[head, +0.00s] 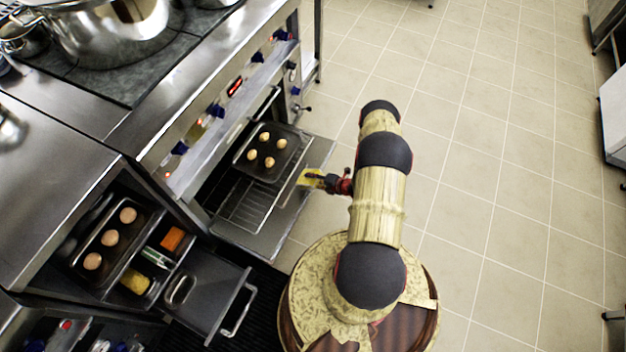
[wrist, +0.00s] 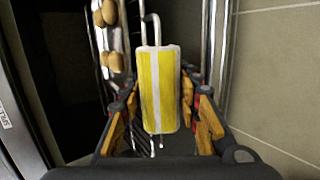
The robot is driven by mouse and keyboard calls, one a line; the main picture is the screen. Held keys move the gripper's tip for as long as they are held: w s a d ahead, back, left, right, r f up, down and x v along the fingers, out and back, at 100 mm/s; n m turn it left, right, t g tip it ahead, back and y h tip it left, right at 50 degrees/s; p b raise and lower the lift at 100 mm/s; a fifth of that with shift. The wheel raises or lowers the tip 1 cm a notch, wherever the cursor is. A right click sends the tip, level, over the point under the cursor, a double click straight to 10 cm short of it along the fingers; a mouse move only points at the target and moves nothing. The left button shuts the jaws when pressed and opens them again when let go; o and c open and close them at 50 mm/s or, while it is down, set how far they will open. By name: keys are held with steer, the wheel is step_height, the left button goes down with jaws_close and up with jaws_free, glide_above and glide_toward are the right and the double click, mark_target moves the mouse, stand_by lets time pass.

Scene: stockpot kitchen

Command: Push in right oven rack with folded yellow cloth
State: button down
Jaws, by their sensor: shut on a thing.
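The folded yellow cloth (wrist: 160,95), with a pale stripe down its middle, is held between the fingers of my gripper (wrist: 162,118) in the wrist view. In the head view my gripper (head: 327,182) is at the open oven door's outer side, with the cloth (head: 309,178) in its tip. The oven rack (head: 245,205) extends out over the lowered oven door (head: 270,236). A dark tray (head: 250,160) with several round buns sits on the rack's far part. I cannot tell whether the cloth touches the rack's front bar.
A pulled-out drawer (head: 200,290) with a metal handle stands open at the lower left, beside compartments with round items and packets. A large pot (head: 110,35) sits on the stove top. Tiled floor (head: 500,180) on the right is clear.

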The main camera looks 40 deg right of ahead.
mark_target(301, 177)
steer(key=shift+w+f, duration=0.15)
steer(key=shift+w, duration=0.05)
stand_by(0.4)
steer(key=shift+a+x, duration=0.25)
steer(key=shift+x, duration=0.75)
steer(key=shift+w+f, duration=0.15)
steer(key=shift+x, duration=0.9)
steer(key=shift+a, duration=0.15)
steer(key=shift+w+a, duration=0.3)
steer(key=shift+w, duration=0.4)
steer(key=shift+w+a, duration=0.3)
steer(key=shift+w, duration=0.45)
